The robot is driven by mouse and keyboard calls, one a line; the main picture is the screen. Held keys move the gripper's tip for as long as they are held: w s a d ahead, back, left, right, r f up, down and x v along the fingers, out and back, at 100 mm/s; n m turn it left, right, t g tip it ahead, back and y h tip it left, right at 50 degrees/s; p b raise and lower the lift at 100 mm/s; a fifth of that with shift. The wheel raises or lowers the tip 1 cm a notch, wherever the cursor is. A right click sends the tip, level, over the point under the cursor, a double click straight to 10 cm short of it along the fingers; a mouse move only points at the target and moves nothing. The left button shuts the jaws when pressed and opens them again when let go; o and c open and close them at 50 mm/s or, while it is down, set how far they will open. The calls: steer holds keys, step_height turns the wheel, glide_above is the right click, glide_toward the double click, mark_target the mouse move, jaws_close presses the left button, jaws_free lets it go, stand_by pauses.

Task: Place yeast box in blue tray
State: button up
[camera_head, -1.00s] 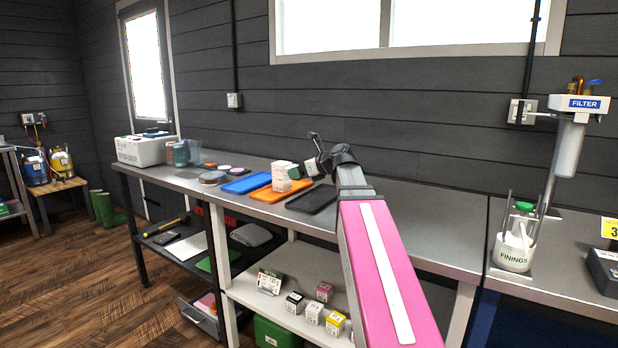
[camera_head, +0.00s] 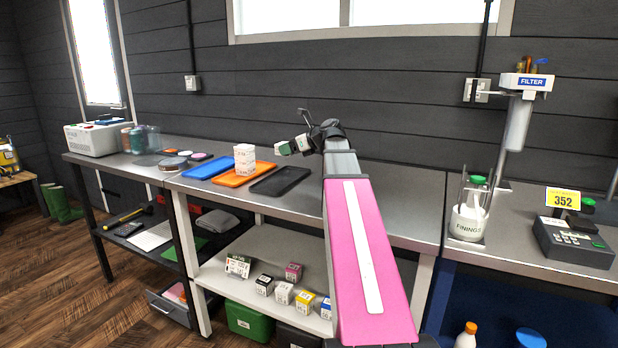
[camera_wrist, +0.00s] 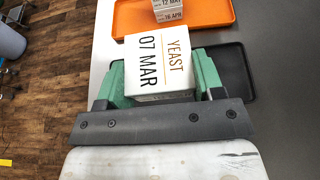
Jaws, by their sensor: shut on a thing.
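My gripper (camera_wrist: 155,88) is shut on a white yeast box (camera_wrist: 160,62) marked "YEAST 07 MAR", held between its green fingers in the wrist view. In the head view my gripper (camera_head: 293,147) is above the bench, near the black tray, and the box is small and partly hidden there. The blue tray (camera_head: 194,173) lies flat on the bench, left of the orange tray (camera_head: 228,183), and looks empty. It is out of the wrist view.
A stack of white dated boxes (camera_head: 244,158) stands on the orange tray, left of my gripper. The black tray (camera_head: 280,182) lies right of it and looks empty. Round dishes (camera_head: 173,163) lie left of the blue tray. Bare bench top (camera_head: 390,205) is to the right.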

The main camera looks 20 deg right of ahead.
steer(key=d+f, duration=0.2)
steer(key=d, duration=0.3)
steer(key=w+d+f, duration=0.1)
steer(key=d+f, duration=0.1)
steer(key=d, duration=0.4)
steer(key=w+d+f, duration=0.1)
steer(key=d+f, duration=0.2)
steer(key=d, duration=0.3)
steer(key=shift+w+d, duration=0.1)
steer(key=shift+w, duration=0.15)
steer(key=shift+f, duration=2)
steer(key=shift+f, duration=0.15)
steer(key=o, duration=0.9)
steer(key=shift+o, duration=0.2)
